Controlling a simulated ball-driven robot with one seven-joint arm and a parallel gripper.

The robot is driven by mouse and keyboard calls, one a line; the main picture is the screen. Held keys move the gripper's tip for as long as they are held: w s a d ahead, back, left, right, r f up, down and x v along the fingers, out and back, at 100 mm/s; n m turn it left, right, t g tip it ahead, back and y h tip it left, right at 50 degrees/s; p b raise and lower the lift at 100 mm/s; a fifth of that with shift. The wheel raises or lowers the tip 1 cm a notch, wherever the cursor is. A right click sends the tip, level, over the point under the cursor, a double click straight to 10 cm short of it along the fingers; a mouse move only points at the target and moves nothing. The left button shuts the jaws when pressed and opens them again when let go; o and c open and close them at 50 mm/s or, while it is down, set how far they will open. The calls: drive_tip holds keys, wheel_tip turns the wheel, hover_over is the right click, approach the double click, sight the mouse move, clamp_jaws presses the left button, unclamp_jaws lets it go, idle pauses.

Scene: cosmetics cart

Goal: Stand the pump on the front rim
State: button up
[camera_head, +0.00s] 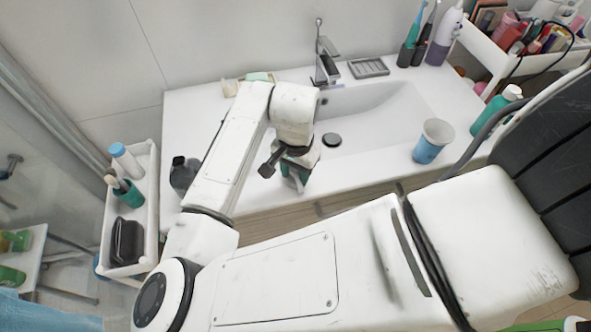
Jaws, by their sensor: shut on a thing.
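My gripper (285,153) is over the front part of the white washbasin, shut on what looks like the pump (297,180), a white and teal bottle. My wrist and dark fingers hide most of it, so its top cannot be made out. Its lower end shows just over the front rim (352,170). I cannot tell whether it touches the rim or hangs just above it.
A blue and white cup (433,141) stands on the rim to the right, with a teal bottle (495,108) beyond it. A dark bottle (182,176) stands at the left, partly behind my arm. A white cart (152,215) stands left of the basin. The faucet (327,62) is behind.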

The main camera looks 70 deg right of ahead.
drive_tip(key=o, duration=1)
drive_tip(key=shift+f, duration=0.1)
drive_tip(key=shift+o, duration=0.2)
wheel_tip(320, 180, up, 12)
